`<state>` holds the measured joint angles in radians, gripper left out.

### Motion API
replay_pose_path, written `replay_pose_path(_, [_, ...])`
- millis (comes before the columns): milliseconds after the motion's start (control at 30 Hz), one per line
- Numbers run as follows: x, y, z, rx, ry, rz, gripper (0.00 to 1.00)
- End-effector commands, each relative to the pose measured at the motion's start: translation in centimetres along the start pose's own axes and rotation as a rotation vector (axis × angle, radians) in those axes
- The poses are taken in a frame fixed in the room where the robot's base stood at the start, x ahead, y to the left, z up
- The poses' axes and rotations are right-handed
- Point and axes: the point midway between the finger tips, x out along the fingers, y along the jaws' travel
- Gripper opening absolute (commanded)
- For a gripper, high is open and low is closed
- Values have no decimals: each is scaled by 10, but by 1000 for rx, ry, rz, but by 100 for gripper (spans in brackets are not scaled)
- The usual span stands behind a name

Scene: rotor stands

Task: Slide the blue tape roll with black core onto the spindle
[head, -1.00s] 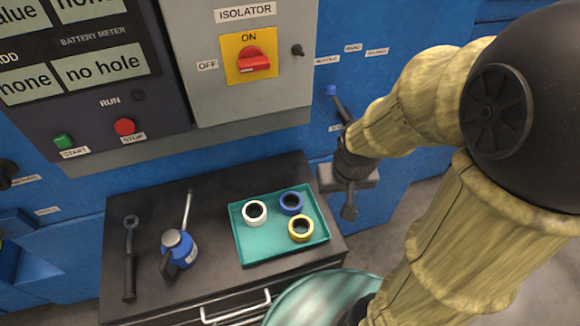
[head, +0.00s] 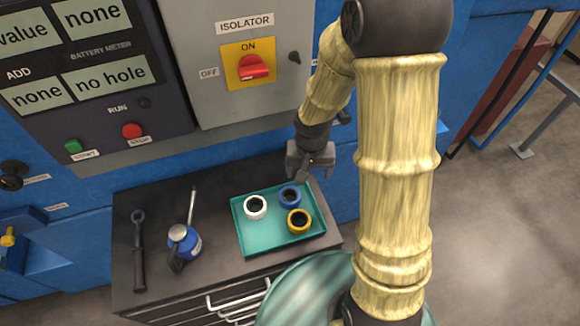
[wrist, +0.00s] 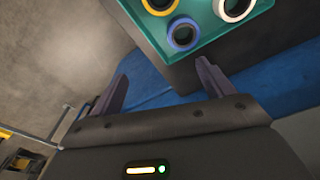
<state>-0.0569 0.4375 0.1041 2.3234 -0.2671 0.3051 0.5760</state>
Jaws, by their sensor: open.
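The blue tape roll with a black core (head: 290,197) lies at the back right of a teal tray on the dark cabinet top. It also shows in the wrist view (wrist: 184,34), ahead of the fingers. My gripper (head: 311,174) is open and empty, just behind and slightly right of the blue roll, apart from it. In the wrist view its two fingers (wrist: 160,78) stand wide apart with nothing between them. I cannot make out the spindle in these frames.
The teal tray (head: 258,240) also holds a white roll (head: 255,208) and a yellow roll (head: 299,220). A blue torch-like tool (head: 185,243) and a wrench (head: 138,250) lie to the left. The isolator panel (head: 210,60) rises behind the cabinet.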

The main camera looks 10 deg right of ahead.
Motion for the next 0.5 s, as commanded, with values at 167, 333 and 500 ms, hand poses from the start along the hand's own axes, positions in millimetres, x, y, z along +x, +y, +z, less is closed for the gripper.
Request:
replay_pose_path(167, [26, -29, -11, 79, -61, 4, 80])
replay_pose_path(333, [48, -45, -14, 138, -90, 2, 80])
replay_pose_path(500, [54, -49, -14, 154, -96, 1, 80])
